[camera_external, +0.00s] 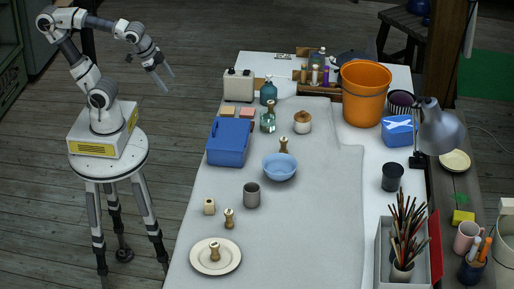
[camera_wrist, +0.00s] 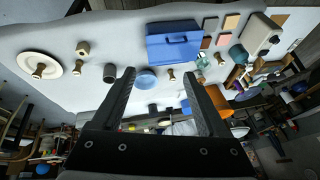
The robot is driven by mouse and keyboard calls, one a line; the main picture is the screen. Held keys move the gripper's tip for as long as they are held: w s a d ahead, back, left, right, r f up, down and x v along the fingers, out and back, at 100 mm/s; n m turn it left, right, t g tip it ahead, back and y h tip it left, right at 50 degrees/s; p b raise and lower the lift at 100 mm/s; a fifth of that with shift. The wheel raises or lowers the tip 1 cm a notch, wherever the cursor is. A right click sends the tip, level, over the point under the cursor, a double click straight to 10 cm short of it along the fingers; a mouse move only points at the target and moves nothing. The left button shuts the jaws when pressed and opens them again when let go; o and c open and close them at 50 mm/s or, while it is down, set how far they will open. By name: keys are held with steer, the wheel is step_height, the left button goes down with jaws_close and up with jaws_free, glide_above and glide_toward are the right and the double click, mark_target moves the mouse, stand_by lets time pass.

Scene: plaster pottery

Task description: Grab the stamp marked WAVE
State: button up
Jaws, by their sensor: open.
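Several small wooden-handled pieces that look like stamps stand on the table. One (camera_external: 229,218) stands beside a small wooden cube. One (camera_external: 214,252) stands on a cream plate (camera_external: 201,265) at the near left. One (camera_external: 284,144) stands just behind the blue bowl. No marking is legible, so I cannot tell which is WAVE. In the wrist view, the stamp on the plate (camera_wrist: 38,70) is at the far left and another stamp (camera_wrist: 172,74) is beside the bowl. My gripper (camera_external: 168,79) is open and empty, raised left of the table, away from all stamps; its fingers (camera_wrist: 157,88) frame the wrist view.
The cloth-covered table (camera_external: 310,225) holds a blue box (camera_external: 229,143), blue bowl (camera_external: 280,168), grey cup (camera_external: 251,195), wooden cube (camera_external: 209,206), lidded pot (camera_external: 303,122) and orange bucket (camera_external: 363,93). A brush tray and a lamp (camera_external: 441,128) stand at the right. The near middle is clear.

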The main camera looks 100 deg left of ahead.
steer(key=w+a+f+m+y+b, duration=0.35)
steer(key=w+a+f+m, duration=0.2)
steer(key=w, duration=0.35)
steer(key=w+a+f+m+y+b, duration=0.3)
steer(key=w+a+f+m+y, duration=0.15)
steer(key=w+m, duration=0.35)
steer(key=m+t+b, duration=0.5)
steer(key=m, duration=0.8)
glide_toward(284, 146)
steer(key=shift+a+r+n+h, duration=0.2)
steer(key=shift+a+r, duration=0.2)
steer(key=shift+a, duration=0.2)
steer(key=shift+a+r+n+h, duration=0.1)
steer(key=shift+a+r+h, duration=0.1)
steer(key=shift+a+r, duration=0.35)
steer(key=shift+w+a+f+t, duration=0.25)
steer(key=shift+w+f+t, duration=0.05)
steer(key=shift+f, duration=0.1)
steer(key=b+x, duration=0.1)
steer(key=x, duration=1)
steer(key=shift+w+a+f, duration=0.1)
jaws_close()
